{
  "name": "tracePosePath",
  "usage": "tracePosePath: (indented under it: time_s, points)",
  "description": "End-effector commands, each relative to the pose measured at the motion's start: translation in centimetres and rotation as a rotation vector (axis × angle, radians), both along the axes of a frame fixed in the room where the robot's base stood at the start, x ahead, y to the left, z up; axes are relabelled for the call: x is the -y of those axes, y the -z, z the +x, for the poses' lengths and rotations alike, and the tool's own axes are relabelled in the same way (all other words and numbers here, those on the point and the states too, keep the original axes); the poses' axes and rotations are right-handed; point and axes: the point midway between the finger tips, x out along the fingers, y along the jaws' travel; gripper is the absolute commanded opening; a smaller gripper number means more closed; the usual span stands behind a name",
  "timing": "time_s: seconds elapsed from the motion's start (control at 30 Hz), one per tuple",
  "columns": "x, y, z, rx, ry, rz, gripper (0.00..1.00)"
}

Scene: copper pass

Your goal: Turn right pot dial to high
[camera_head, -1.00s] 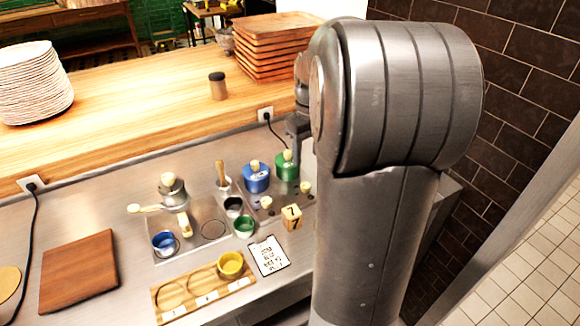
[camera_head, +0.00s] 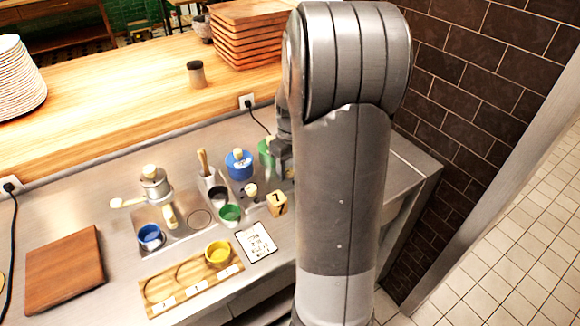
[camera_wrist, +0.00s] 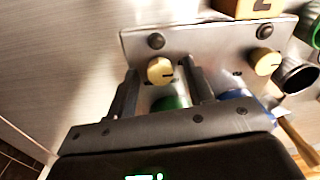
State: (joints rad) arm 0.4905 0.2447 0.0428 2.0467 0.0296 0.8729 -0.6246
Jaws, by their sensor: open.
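The burner unit with two cream dials shows as a metal panel (camera_wrist: 210,45) in the wrist view. The dial on the green pot's side, the right pot dial (camera_wrist: 160,70), lies between my gripper's two fingers (camera_wrist: 161,78), with a gap visible on each side. A dark mark shows on its face. The other dial (camera_wrist: 264,62) sits to the right; it also shows in the head view (camera_head: 251,189). The blue pot (camera_head: 239,165) and the green pot (camera_head: 266,152) stand behind the dials. My gripper (camera_head: 282,158) is open and partly hides the green pot. The right dial is hidden in the head view.
A wooden block marked 7 (camera_head: 277,204) stands in front of the unit, beside a printed card (camera_head: 256,242). Green cup (camera_head: 230,214), dark cup (camera_head: 218,195) and utensil holder (camera_head: 207,183) stand close on the left. A brown tiled wall (camera_head: 470,90) is on the right.

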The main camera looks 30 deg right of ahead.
Motion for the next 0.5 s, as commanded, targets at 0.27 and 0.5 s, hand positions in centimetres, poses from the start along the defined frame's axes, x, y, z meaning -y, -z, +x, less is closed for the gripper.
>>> tracePosePath:
  time_s: [0.27, 0.5]
  points:
    - [-0.01, 0.00, -0.01, 0.000, 0.000, 0.000, 0.42]
    - [-0.01, -0.02, -0.01, 0.000, 0.000, 0.000, 0.22]
